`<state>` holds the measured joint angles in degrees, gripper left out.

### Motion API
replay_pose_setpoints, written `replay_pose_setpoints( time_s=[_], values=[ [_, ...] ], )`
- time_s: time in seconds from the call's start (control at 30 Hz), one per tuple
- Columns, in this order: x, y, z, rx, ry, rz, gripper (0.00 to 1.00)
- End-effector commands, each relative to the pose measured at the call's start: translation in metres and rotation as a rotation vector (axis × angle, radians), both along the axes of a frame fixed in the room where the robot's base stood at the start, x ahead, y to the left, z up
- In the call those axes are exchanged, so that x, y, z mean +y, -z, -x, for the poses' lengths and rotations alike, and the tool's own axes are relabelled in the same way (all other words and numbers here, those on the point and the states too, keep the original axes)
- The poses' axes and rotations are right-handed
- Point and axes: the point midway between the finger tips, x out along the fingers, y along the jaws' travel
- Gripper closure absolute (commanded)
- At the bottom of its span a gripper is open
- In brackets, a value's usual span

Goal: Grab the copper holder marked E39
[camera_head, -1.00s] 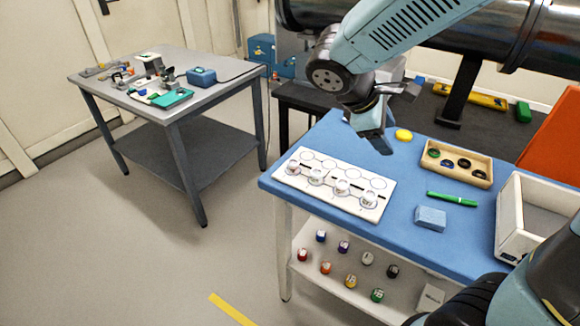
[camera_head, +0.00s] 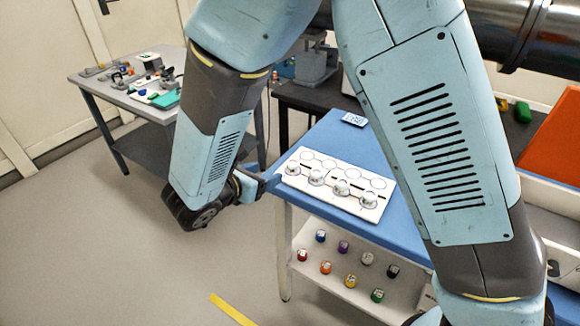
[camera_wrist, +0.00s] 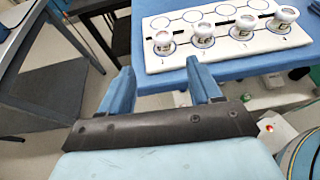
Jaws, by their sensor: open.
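Several small round holders stand in a row along the near side of a white board (camera_head: 331,190) on the blue table. In the wrist view they run left to right: first (camera_wrist: 164,42), second (camera_wrist: 202,36), third (camera_wrist: 243,27) and fourth (camera_wrist: 285,19). Their tops carry pale labels with markings too small to read, so I cannot tell which is E39. My gripper (camera_wrist: 160,90) is open and empty, its blue fingers pointing toward the board, short of its near edge. In the head view my gripper (camera_head: 264,184) is at the table's left edge, beside the board.
A shelf (camera_head: 318,268) under the blue table (camera_head: 395,222) holds several coloured small jars. A blue-and-white card (camera_head: 354,119) lies at the table's back. A grey table (camera_head: 92,82) with equipment stands at left. My arm covers the blue table's right part. The left floor is clear.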

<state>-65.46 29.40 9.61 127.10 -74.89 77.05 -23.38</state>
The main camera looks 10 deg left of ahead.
Motion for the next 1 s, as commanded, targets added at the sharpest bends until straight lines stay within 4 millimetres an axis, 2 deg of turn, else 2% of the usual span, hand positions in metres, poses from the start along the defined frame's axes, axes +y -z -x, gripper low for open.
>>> replay_pose_setpoints(
  time_s=[0.43, 0.83, 1.0],
  values=[
    [-0.026, 0.026, -0.057, -0.001, -0.001, 0.003, 0.37],
    [-0.037, 0.034, -0.077, -0.001, -0.002, 0.003, 0.37],
    [-0.049, 0.040, -0.095, -0.001, -0.001, 0.003, 0.37]
  ],
)
